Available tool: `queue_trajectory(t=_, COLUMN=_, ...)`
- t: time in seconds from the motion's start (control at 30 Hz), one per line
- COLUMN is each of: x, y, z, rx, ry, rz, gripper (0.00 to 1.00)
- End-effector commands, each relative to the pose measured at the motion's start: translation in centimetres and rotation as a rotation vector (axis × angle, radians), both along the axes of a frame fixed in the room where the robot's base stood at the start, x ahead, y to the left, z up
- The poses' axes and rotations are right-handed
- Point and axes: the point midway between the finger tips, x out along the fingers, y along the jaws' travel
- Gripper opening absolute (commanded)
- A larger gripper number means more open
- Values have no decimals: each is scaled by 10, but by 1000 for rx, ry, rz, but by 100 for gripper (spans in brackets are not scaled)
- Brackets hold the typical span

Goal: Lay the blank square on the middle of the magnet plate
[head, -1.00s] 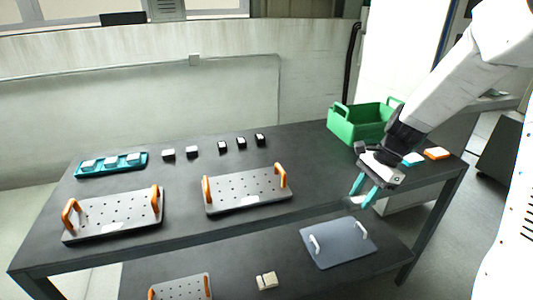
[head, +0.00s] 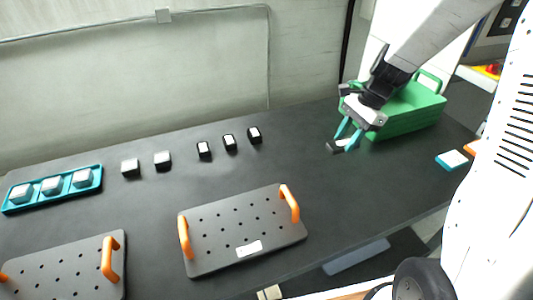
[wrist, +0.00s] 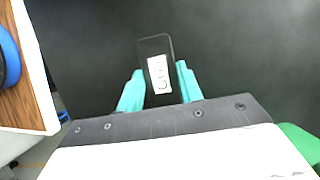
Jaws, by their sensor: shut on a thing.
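My gripper (head: 346,137) is shut on a small dark block (head: 337,147) with a white label, which I take as the blank. In the wrist view the gripper (wrist: 160,82) has its teal fingers on both sides of the block (wrist: 158,48), whose lettering is not clearly readable. It is over the right part of the table, in front of the green crate; whether it touches the table I cannot tell. A similar plate (head: 70,273) lies at left. Which is the magnet plate I cannot tell.
A green crate (head: 412,118) stands behind my gripper. Several small blocks (head: 204,151) form a row at the back. A teal tray (head: 95,187) holds white-topped blocks at left. A teal-edged white block (head: 452,160) lies at right. Table between gripper and middle plate is clear.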

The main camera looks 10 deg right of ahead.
Motion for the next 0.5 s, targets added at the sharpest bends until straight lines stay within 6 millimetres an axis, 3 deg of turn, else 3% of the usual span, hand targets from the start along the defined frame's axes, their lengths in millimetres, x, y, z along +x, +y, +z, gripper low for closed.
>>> queue_trajectory(t=0.17, x=6, y=26, z=-2, rx=1, ry=1, rz=4, gripper=0)
queue_trajectory(t=0.5, x=29, y=111, z=-11, rx=1, ry=0, rz=4, gripper=0)
